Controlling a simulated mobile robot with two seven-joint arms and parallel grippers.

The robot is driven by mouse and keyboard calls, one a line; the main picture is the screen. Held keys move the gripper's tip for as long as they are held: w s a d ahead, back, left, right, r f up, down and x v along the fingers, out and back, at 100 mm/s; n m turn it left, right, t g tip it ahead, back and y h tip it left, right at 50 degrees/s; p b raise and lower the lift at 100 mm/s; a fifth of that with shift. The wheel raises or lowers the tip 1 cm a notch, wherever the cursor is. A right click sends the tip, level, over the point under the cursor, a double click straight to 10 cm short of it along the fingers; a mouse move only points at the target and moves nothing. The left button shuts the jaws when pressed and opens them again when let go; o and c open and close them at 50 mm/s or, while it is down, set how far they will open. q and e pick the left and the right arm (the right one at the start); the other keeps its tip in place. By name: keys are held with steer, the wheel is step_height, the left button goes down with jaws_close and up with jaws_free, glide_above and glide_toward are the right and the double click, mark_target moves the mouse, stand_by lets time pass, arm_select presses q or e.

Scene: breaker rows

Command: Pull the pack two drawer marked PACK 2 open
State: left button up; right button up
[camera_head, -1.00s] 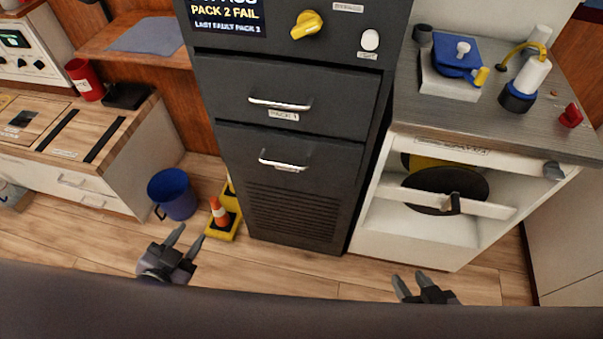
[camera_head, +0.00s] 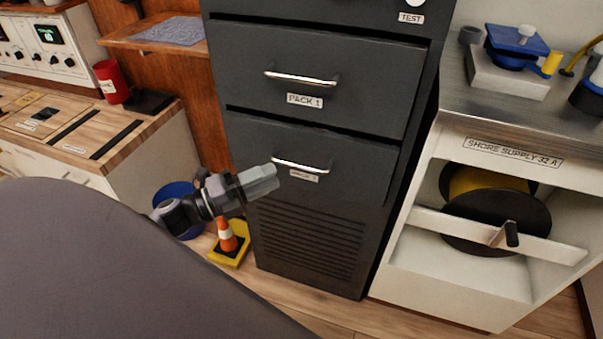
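The pack two drawer (camera_head: 345,172) is the lower drawer of the dark grey cabinet and sits closed, flush with the front. Its silver bar handle (camera_head: 303,166) has a small label (camera_head: 304,176) under it, too blurred to read surely. The drawer above, marked PACK 1 (camera_head: 385,85), is also closed. My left gripper (camera_head: 262,180) is raised in front of the cabinet, its fingers pointing right, just left of the lower handle. I see it from the side, and its fingers overlap, so the gap between them is hidden. My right gripper is out of view.
A blue bucket (camera_head: 176,193) and an orange and white cone (camera_head: 226,236) on a yellow base stand on the floor left of the cabinet. A white unit with a cable reel (camera_head: 487,215) stands to the right. My own grey body fills the lower left.

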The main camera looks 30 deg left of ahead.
mark_target(291, 169)
arm_select(q)
steer(key=x, duration=0.6)
jaws_close()
